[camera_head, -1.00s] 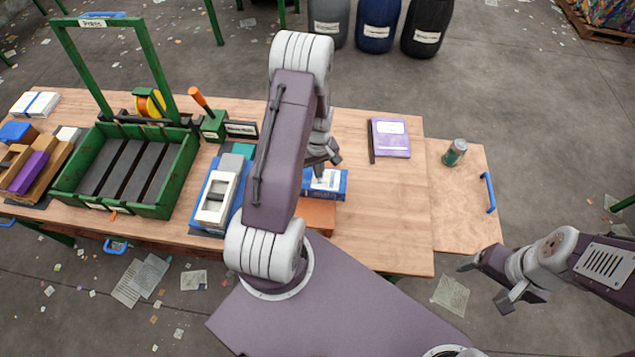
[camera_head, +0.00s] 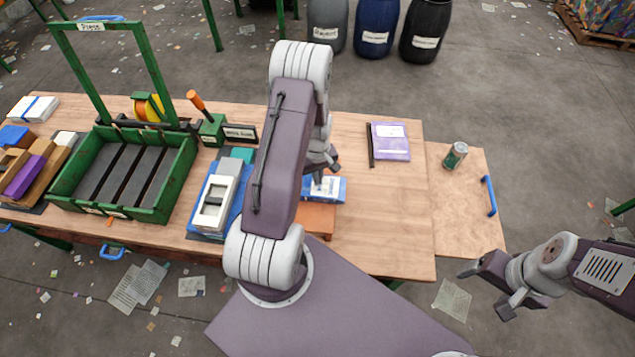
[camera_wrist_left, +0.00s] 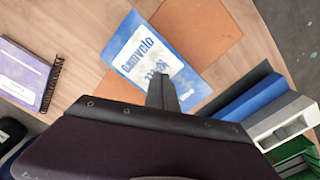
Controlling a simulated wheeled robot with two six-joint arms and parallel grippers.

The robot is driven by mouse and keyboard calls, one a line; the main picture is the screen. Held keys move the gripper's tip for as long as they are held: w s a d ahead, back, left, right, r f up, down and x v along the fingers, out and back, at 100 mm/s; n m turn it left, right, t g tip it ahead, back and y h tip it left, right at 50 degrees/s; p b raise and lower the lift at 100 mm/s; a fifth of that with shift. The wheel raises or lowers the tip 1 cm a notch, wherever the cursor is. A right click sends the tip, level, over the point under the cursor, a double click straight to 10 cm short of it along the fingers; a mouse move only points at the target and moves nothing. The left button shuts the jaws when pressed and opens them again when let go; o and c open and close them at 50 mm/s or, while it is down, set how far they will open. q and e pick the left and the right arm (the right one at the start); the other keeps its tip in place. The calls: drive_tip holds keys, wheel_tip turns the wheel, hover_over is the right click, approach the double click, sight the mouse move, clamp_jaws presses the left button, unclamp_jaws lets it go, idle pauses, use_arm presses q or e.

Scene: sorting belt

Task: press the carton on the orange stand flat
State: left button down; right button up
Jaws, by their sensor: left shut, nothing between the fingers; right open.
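The blue and white carton (camera_head: 337,190) lies on the orange stand (camera_head: 317,218), partly hidden behind my left arm. It looks low and flat. The wrist view shows its printed face (camera_wrist_left: 145,50) on the orange stand (camera_wrist_left: 205,30). My left gripper (camera_head: 326,178) is shut and empty, pointing down over the carton. In the wrist view its closed fingers (camera_wrist_left: 162,88) overlap the carton's printed face; they look in contact or nearly so. My right gripper (camera_head: 484,286) is open and empty, off the table's right front side.
A blue tray with a white device (camera_head: 215,200) and a green crate (camera_head: 68,200) stand to the left. A purple book (camera_head: 391,141) lies to the right, with a can (camera_head: 455,155) on the side board (camera_head: 465,220). The table between stand and board is clear.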

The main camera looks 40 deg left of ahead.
use_arm(q)
drive_tip(key=shift+w+a+f, duration=0.1)
drive_tip(key=shift+w+f, duration=0.05)
drive_tip(key=shift+f, duration=0.3)
drive_tip(key=shift+b, duration=0.3)
drive_tip(key=shift+f, duration=0.15)
drive_tip(key=shift+f+b, duration=0.3)
drive_tip(key=shift+r, duration=0.1)
wheel_tip(320, 180, up, 8)
drive_tip(key=p, duration=0.7)
drive_tip(key=shift+r, duration=0.2)
